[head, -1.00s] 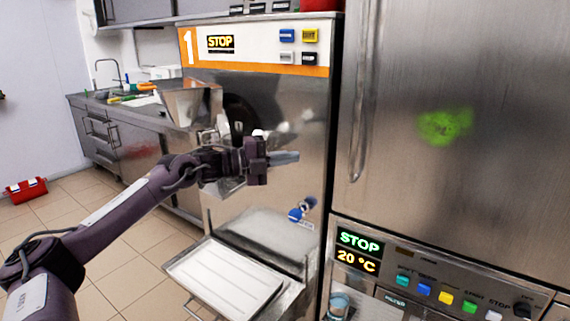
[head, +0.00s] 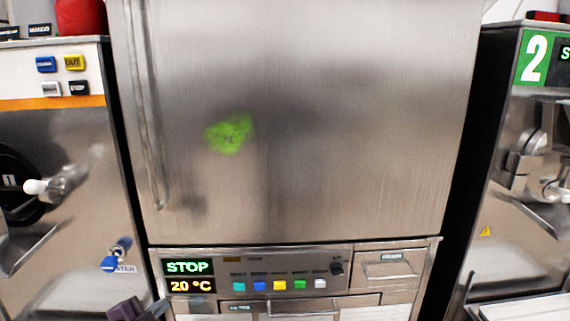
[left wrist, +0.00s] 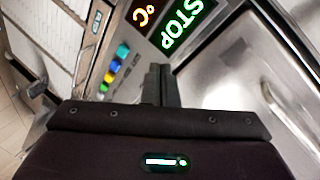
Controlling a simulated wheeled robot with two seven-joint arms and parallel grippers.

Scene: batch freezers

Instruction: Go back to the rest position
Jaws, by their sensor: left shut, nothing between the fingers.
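My left gripper (head: 150,310) shows only in part at the bottom left edge of the head view, in front of the lower left corner of the middle machine. In the left wrist view its fingers (left wrist: 161,85) are together with nothing between them. They point toward the display reading STOP and the row of coloured buttons. Most of my left arm is outside the head view. My right gripper is in neither view.
The middle machine has a large steel door (head: 320,120) with a green smudge and a control panel (head: 290,270) below. Orange-striped machine 1 (head: 65,170) stands at the left, with a blue-handled tap (head: 112,262). Machine 2 (head: 525,130) stands at the right.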

